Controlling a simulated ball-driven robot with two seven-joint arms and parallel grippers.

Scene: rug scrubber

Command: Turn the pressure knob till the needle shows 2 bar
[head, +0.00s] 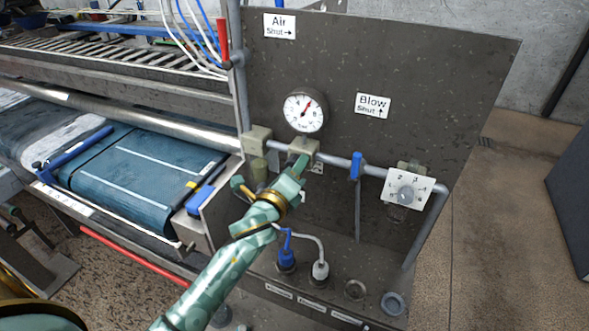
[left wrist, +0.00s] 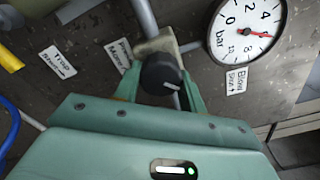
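The black pressure knob (left wrist: 163,74) has a white mark that points to the lower right in the left wrist view. My left gripper (left wrist: 162,82) has one green finger on each side of the knob, and the knob fills the gap between them. In the head view this gripper (head: 300,166) hides the knob, below the gauge. The round white pressure gauge (head: 306,110) has a red needle, tilted right of straight up. In the left wrist view the gauge (left wrist: 248,30) shows the needle past the 4, near where 6 would be. My right gripper is not in view.
A blue-handled valve (head: 356,165) and a white numbered dial (head: 407,189) sit on the pipe to the right. Blue and grey hose plugs (head: 287,260) stand below. A red-handled lever (head: 223,42) is at the panel's left edge.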

